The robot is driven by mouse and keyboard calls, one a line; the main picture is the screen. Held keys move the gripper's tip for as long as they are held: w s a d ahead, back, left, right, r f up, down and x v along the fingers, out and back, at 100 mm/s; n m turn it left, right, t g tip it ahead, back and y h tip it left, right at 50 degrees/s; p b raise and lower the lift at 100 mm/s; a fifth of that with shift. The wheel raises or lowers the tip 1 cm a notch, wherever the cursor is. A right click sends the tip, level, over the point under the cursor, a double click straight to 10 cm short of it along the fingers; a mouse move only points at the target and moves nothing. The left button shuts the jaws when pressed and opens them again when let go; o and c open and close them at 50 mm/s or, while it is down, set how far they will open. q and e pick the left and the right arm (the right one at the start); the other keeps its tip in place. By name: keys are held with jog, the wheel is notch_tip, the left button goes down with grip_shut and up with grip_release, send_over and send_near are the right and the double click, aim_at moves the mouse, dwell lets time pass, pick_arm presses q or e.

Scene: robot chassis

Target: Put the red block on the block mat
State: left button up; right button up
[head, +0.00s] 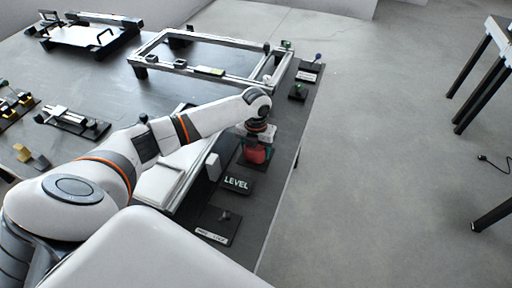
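My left arm reaches from the left across the table, and my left gripper (257,138) points down near the table's right edge. The red block (257,155) is directly under the gripper, partly covered by it. The fingertips are too small and hidden to tell whether they are closed on the block. A dark mat or plate shows around and under the block; I cannot tell whether the block touches it or whether it is the block mat. My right gripper is not in view.
A black plate marked LEVEL (237,184) and a plate with a small knob (220,222) lie in front of the block. A metal frame (205,59) stands behind. Small fixtures (299,91) line the right edge, with open floor beyond. A clamp-like fixture (72,120) is at left.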

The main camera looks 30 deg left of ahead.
pick_arm(q)
jog(key=o, duration=0.4)
jog(key=shift+o, duration=0.2)
notch_tip(320, 180, up, 12)
jog(key=shift+r, duration=0.2)
dwell(0.5)
